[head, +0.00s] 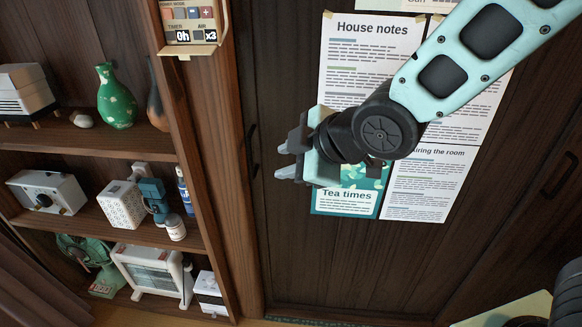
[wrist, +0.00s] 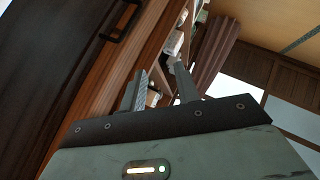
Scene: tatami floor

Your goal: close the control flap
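The control panel (head: 190,14) is a beige unit on the wooden post at the top left of the head view, cut by the frame's top edge. It shows small buttons and the words TIMER 0h and AIR x3. A beige lip (head: 190,49) juts out along its lower edge and looks like the flap, folded down with the controls exposed. My gripper (head: 287,159) is below and to the right of the panel, in front of the dark door, fingers pointing left. It is open and empty. In the wrist view its fingers (wrist: 160,88) stand apart; the panel is not seen there.
Shelves at left hold a green vase (head: 117,97), a white radio (head: 46,192) and a heater (head: 152,274). Paper notices (head: 371,60) hang on the door behind my arm. A dark door handle (head: 253,150) is left of the gripper. The space between gripper and panel looks clear.

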